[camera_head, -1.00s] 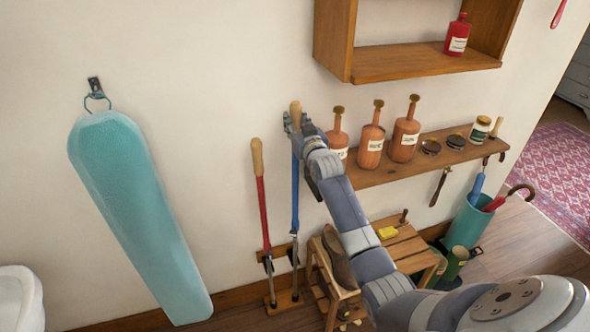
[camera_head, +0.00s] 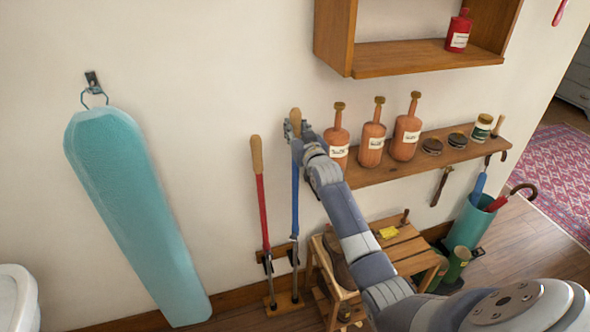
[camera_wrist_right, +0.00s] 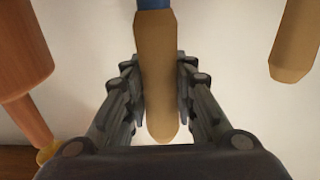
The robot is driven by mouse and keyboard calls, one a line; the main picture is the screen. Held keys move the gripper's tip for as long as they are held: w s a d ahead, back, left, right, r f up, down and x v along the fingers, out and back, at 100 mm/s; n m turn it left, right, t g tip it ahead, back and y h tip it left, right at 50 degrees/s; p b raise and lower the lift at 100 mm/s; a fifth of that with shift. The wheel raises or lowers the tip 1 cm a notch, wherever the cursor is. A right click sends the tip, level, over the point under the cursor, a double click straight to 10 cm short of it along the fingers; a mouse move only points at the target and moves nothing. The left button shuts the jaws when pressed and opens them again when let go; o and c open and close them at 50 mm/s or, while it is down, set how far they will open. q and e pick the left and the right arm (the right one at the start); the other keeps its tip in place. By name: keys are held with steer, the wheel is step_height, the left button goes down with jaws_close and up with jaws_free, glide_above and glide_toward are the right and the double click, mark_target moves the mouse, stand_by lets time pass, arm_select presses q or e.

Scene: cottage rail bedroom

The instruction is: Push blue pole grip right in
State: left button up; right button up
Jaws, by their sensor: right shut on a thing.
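The blue pole (camera_head: 295,200) stands upright near the wall, with a tan wooden grip (camera_head: 295,117) at its top. My right gripper (camera_head: 297,130) is shut on this grip, coming from the right. In the right wrist view the tan grip (camera_wrist_right: 156,75) lies between both fingers (camera_wrist_right: 158,95), and a short piece of the blue shaft (camera_wrist_right: 153,4) shows at the top edge. The blue pole's lower end stands in a wooden holder (camera_head: 283,305) low on the wall. My left gripper is not in view.
A red pole (camera_head: 263,210) with a tan grip stands just left of the blue one. A shelf (camera_head: 385,170) with several brown bottles is close to the right of my gripper. A wooden rack (camera_head: 405,245) stands below my arm. A teal ironing board (camera_head: 135,210) hangs at left.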

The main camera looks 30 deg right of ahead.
steer(key=shift+f+b, duration=2.2)
steer(key=shift+f, duration=1.2)
steer(key=o, duration=1.2)
steer(key=shift+o, duration=0.2)
